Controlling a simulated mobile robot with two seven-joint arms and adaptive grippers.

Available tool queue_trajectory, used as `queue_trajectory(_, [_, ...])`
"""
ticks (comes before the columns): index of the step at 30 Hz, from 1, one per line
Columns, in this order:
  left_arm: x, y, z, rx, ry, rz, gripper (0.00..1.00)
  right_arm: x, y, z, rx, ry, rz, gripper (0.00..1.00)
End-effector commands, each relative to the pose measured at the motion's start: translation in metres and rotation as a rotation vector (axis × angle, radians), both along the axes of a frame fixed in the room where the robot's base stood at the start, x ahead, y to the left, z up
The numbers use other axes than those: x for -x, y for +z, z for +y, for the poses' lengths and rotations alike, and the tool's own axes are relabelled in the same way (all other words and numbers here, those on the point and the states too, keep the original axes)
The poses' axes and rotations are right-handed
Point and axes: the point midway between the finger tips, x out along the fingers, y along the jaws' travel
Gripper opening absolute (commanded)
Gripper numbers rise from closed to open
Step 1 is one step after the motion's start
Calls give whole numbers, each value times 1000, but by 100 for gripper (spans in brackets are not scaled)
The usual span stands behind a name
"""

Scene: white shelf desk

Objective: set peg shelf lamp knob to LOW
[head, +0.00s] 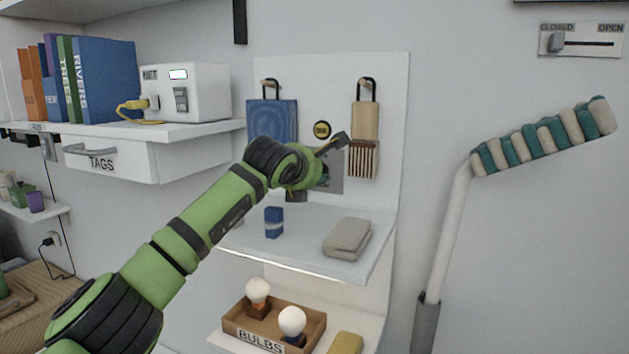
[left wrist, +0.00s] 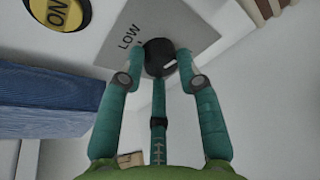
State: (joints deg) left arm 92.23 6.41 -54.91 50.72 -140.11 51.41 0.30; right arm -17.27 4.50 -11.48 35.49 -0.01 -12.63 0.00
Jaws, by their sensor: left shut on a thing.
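The black round knob (left wrist: 158,52) sits on a grey plate (left wrist: 205,25), which also shows in the head view (head: 339,184). The word LOW is printed on the plate beside the knob. A pale mark shows on the knob's near side, facing away from the LOW label. My left gripper (left wrist: 162,66) has its teal fingers on either side of the knob, shut on it. In the head view my left gripper (head: 324,176) is at the plate, and the knob is hidden behind it. My right gripper is in neither view.
A yellow ON button (head: 322,130) is above the plate. A blue bag (head: 272,118) and a brown brush (head: 364,125) hang on pegs either side. Below, a white shelf (head: 305,248) holds a blue box (head: 274,222) and a folded cloth (head: 347,238).

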Motion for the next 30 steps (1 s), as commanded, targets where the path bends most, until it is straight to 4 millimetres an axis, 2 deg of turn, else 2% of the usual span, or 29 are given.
queue_trajectory(9, [0,1,0,89,-2,36,2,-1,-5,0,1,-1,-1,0])
queue_trajectory(22, [0,2,0,97,-2,37,2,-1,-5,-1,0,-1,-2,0])
queue_trajectory(23, [0,2,0,97,-2,37,42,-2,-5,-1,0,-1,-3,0])
queue_trajectory(24, [0,2,0,97,-2,37,57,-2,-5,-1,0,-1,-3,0])
queue_trajectory(30, [0,1,0,97,-1,38,57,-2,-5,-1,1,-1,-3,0])
